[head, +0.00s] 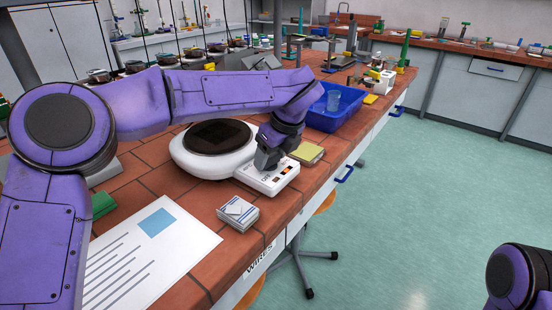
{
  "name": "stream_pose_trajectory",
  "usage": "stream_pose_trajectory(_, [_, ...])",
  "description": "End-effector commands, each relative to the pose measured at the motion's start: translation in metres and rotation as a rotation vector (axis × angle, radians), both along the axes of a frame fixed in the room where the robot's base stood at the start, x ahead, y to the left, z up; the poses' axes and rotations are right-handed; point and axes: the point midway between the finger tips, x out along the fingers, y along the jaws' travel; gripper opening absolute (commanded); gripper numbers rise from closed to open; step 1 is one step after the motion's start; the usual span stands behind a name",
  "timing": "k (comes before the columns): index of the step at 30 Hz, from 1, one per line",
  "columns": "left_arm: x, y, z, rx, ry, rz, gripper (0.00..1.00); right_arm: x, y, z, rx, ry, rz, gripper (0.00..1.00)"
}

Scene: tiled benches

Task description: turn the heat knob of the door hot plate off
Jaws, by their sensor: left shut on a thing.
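The hot plate (192,164) is white and round with a dark top disc and a white control panel (280,180) at its front right. It stands on the tiled bench near the front edge. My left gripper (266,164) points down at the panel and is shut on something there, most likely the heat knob. The knob itself is hidden by the fingers, so its setting cannot be read. Some dark and orange marks show on the panel beside the fingers. My right gripper is not in view; only part of my right arm shows at the lower right.
A blue tray (351,117) with a clear beaker (334,101) stands behind the gripper. A yellow-green block (308,153) lies right of the panel, a small card stack (238,213) in front, and a printed sheet (150,258) at the front left. Green floor lies open at the right.

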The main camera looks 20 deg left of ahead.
Motion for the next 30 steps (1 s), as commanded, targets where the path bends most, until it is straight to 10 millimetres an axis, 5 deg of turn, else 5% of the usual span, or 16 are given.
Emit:
stream_pose_trajectory(12, [-0.0013,-0.0005,-0.0034,0.001,0.012,0.169,0.31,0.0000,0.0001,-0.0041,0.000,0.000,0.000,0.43])
stream_pose_trajectory(28, [-0.0015,-0.0002,-0.0033,0.000,0.013,0.189,0.31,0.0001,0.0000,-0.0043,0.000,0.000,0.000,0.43])
stream_pose_trajectory(29, [-0.0014,-0.0002,-0.0033,0.000,0.013,0.189,0.71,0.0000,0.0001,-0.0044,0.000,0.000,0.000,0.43])
stream_pose_trajectory(30, [-0.0011,-0.0001,-0.0031,0.001,0.012,0.188,0.84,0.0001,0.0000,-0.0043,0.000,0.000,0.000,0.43])
